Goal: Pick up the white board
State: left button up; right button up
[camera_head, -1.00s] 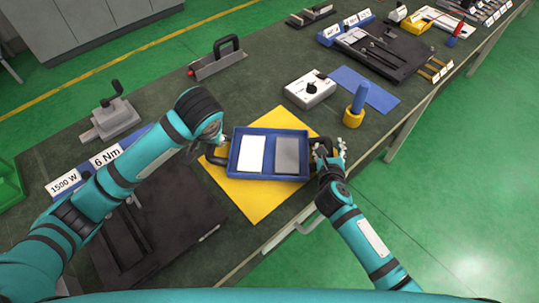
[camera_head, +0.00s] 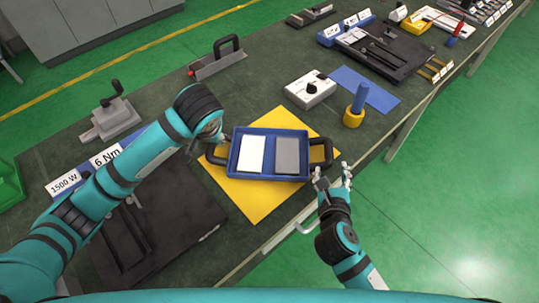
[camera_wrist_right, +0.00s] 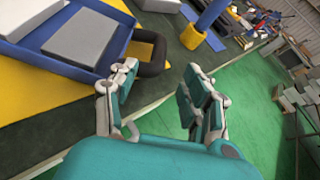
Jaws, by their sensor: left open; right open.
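The white board (camera_head: 251,154) lies flat in the left half of a blue tray (camera_head: 269,131), beside a grey board (camera_head: 287,156). Part of the white board also shows in the right wrist view (camera_wrist_right: 81,38). The tray has dark handles on both sides and sits on a yellow mat (camera_head: 252,205). My left gripper (camera_head: 222,140) is at the tray's left handle, mostly hidden behind its own wrist. My right gripper (camera_head: 332,176) is open and empty, in front of and apart from the tray's right handle (camera_head: 322,152), near the bench edge.
A blue peg in a yellow base (camera_head: 354,112) and a white box with a knob (camera_head: 310,90) stand right of and behind the tray. A dark plate (camera_head: 160,235) lies at front left. Beyond the bench's right edge is open green floor.

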aim_at(250, 161)
jog(key=k+l, duration=0.3)
jog(key=k, duration=0.15)
jog(key=k+l, duration=0.25)
jog(key=k, duration=0.25)
jog(key=k+l, duration=0.3)
jog(key=k, duration=0.15)
